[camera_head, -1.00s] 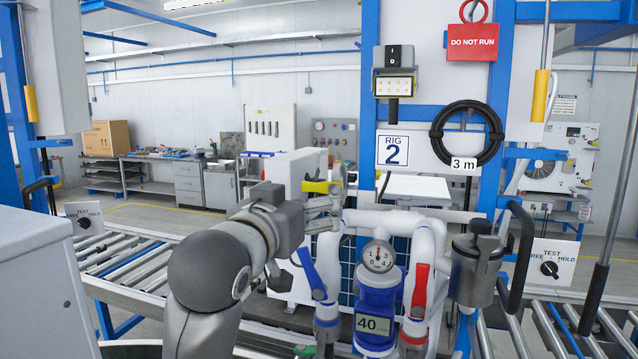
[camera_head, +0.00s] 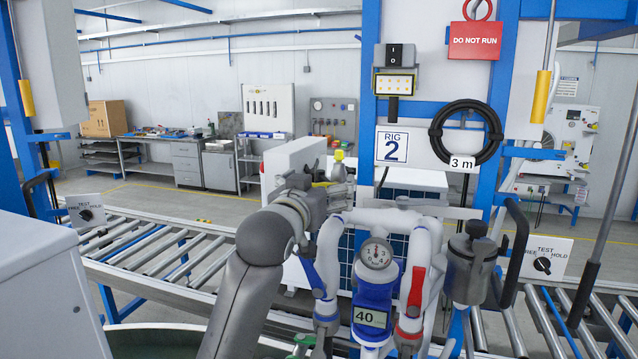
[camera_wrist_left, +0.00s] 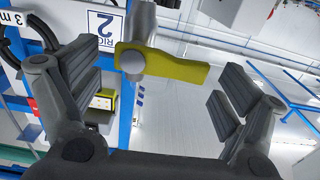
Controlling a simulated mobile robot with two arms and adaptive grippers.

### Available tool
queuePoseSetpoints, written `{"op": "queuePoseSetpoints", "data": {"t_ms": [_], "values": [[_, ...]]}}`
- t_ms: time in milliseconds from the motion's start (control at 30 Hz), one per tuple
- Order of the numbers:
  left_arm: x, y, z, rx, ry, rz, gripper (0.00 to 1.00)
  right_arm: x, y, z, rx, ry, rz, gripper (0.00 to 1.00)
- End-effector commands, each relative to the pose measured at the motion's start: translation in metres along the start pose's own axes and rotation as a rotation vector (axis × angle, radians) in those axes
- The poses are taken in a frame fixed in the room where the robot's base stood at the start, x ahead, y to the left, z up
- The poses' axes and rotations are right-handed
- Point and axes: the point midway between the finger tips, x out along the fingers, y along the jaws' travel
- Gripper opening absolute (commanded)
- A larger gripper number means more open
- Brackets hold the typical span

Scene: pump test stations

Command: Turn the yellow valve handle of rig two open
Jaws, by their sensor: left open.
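The yellow valve handle shows in the left wrist view (camera_wrist_left: 178,68) as a flat yellow lever with a round grey hub at one end. It lies across the space between my open left fingers (camera_wrist_left: 160,95), with clear gaps to both; I cannot tell its exact depth. In the head view my left gripper (camera_head: 335,184) is at the upper left of the rig two pipework and hides most of the handle (camera_head: 321,184). My right gripper is not in view.
Rig two's white pipes carry a gauge (camera_head: 376,253), a blue lever (camera_head: 313,273), a red lever (camera_head: 417,286) and a grey canister (camera_head: 471,265). A black hose coil (camera_head: 466,134) hangs above. Roller conveyors (camera_head: 165,250) run either side. A red DO NOT RUN tag (camera_head: 474,40) hangs high.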

Motion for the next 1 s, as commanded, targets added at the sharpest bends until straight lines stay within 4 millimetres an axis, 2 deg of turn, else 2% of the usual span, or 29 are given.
{"op": "queuePoseSetpoints", "data": {"t_ms": [167, 500, 767, 1000], "values": [[-0.0002, 0.0002, 0.0000, 0.000, 0.000, 0.000, 0.92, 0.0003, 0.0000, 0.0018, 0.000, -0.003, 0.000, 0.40], [-0.0003, 0.0001, 0.0000, 0.000, 0.000, 0.000, 0.49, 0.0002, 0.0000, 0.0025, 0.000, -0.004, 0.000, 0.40], [-0.0003, 0.0000, -0.0007, 0.022, 0.000, -0.001, 0.48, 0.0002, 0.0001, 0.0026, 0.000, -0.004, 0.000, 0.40], [-0.0003, 0.0007, -0.0035, 0.136, 0.000, -0.001, 0.48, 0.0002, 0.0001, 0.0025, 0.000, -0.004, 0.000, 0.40]]}}
